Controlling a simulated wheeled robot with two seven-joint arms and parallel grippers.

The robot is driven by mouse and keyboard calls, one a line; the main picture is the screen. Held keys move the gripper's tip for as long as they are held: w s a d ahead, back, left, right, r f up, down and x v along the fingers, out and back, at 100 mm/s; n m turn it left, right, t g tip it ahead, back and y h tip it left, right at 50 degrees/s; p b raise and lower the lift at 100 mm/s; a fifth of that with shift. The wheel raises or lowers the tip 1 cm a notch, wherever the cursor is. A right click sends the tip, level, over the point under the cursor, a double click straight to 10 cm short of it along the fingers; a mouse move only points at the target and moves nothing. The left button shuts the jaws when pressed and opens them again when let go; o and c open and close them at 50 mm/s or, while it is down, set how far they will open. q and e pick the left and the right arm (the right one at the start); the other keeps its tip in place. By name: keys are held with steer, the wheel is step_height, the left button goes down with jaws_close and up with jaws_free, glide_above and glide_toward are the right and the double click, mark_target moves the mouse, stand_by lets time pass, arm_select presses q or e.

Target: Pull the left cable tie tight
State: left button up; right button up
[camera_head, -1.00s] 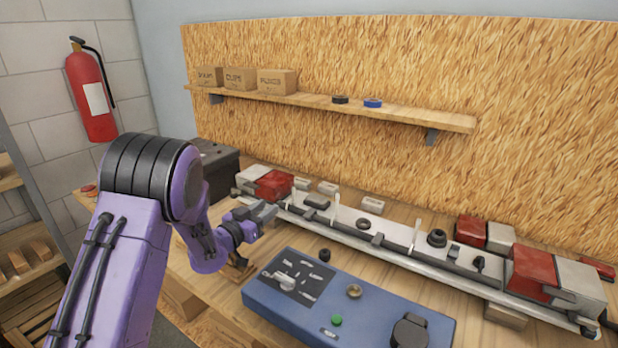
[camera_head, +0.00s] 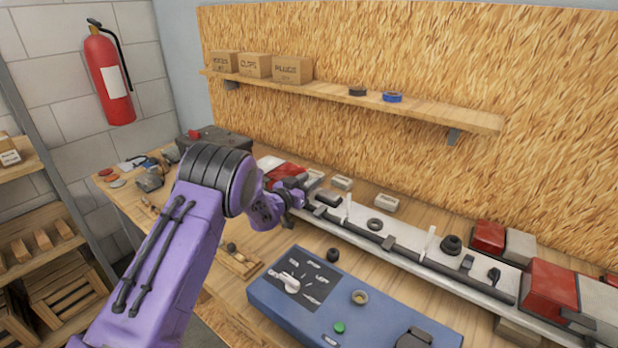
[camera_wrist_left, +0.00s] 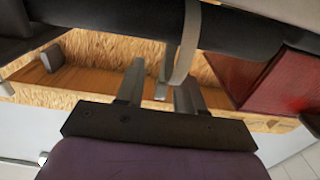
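The left cable tie (camera_head: 347,206) is a pale strap on the black cable (camera_head: 372,236), its tail standing up in the head view. The left wrist view shows a pale strap (camera_wrist_left: 189,42) crossing the dark cable (camera_wrist_left: 90,18), its lower end hanging near my fingers. My left gripper (camera_head: 302,190) is at the left part of the rail, left of the tie. In the left wrist view its two fingers (camera_wrist_left: 160,90) stand apart, with the strap end between or just beyond them. I see no grip on it. A second tie (camera_head: 430,243) stands further right. My right gripper is out of view.
A blue control box (camera_head: 350,305) stands in front of the rail (camera_head: 400,258). Red and grey clamp blocks (camera_head: 551,289) sit at the rail's right end. Small grey blocks (camera_head: 386,203) lie behind it. A shelf (camera_head: 440,117) is on the back wall.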

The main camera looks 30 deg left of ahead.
arm_select(q)
steer(key=shift+w, duration=0.1)
jaws_close()
step_height(320, 180, up, 3)
steer(key=shift+f+p, duration=0.1)
steer(key=shift+p, duration=0.4)
jaws_free()
